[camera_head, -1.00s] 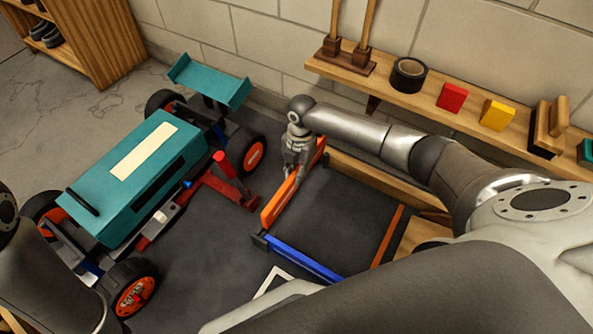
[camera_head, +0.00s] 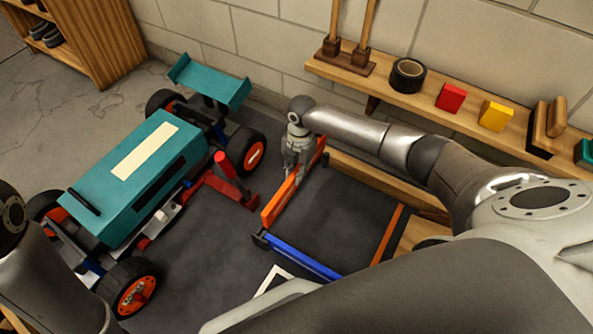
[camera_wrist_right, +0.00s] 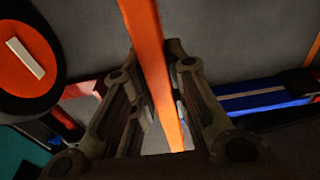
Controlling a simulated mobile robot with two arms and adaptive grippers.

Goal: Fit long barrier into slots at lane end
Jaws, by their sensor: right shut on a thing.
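A long orange barrier (camera_head: 277,209) stands on edge along the left side of the dark lane (camera_head: 338,215). Its near end meets a dark corner piece (camera_head: 260,240) at the left end of a blue barrier (camera_head: 305,258); I cannot tell whether it is seated in a slot. My right gripper (camera_head: 293,168) is shut on the orange barrier near its far end. In the right wrist view the barrier (camera_wrist_right: 146,42) runs between the two fingers (camera_wrist_right: 155,100). The far end is partly hidden by the gripper. My left arm shows at the left edge, but its gripper is out of view.
A teal toy car (camera_head: 130,190) stands left of the lane, with a red stand (camera_head: 222,185) close beside it. A wooden shelf (camera_head: 380,80) with tape (camera_head: 408,75) and blocks runs along the wall behind. An orange strip (camera_head: 388,235) borders the lane's right side.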

